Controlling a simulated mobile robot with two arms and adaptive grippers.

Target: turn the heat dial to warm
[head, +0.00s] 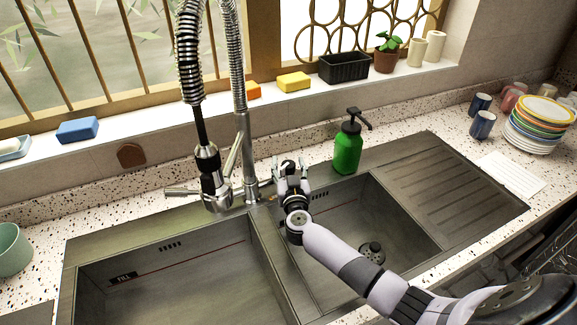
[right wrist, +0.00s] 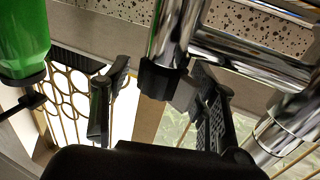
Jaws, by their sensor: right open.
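A chrome tap (head: 243,130) with levers and a spring-hose spray head (head: 211,175) stands behind the divider between the two sink bowls. No dial with a readable warm mark shows; I cannot tell which tap part is the heat dial. My right gripper (head: 291,168) is open just right of the tap base, over the back rim of the right bowl. In the right wrist view, a chrome tube with a black end (right wrist: 160,78) appears between the open fingers; I cannot tell whether they touch it. My left gripper is not in view.
A green soap bottle (head: 348,150) stands right of my right gripper. A steel sink (head: 160,262) fills the front, with a ribbed drainboard (head: 440,180) at right. Stacked plates (head: 540,125) and cups stand far right. Sponges, a black box (head: 344,67) and a plant line the sill.

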